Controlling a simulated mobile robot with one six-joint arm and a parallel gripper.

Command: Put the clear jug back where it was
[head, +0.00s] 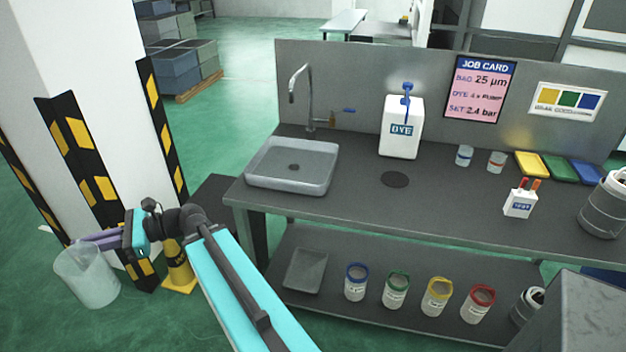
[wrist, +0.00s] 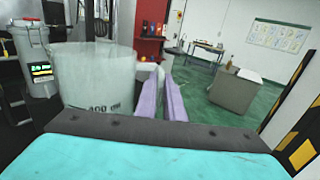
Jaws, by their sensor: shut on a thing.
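The clear jug (head: 88,278) is at the far left in the head view, in front of the striped pillar and away from the bench. It looks upright and empty. My gripper (head: 88,242), with purple fingers, is shut on the jug at its upper side. In the wrist view the jug (wrist: 92,80) fills the left, with dark print low on its wall. The fingers (wrist: 163,92) are beside its right side, and the exact grip is partly hidden. A dark round disc (head: 395,179) lies bare on the bench top (head: 345,205), in front of the white DYE container (head: 402,130).
The grey sink (head: 292,165) with its tall tap is at the bench's left end. Small jars (head: 464,155), colour trays (head: 533,164) and a white box (head: 520,203) stand on the right. The lower shelf holds several coloured-lid pots (head: 397,290). A yellow cone (head: 180,270) stands near my gripper.

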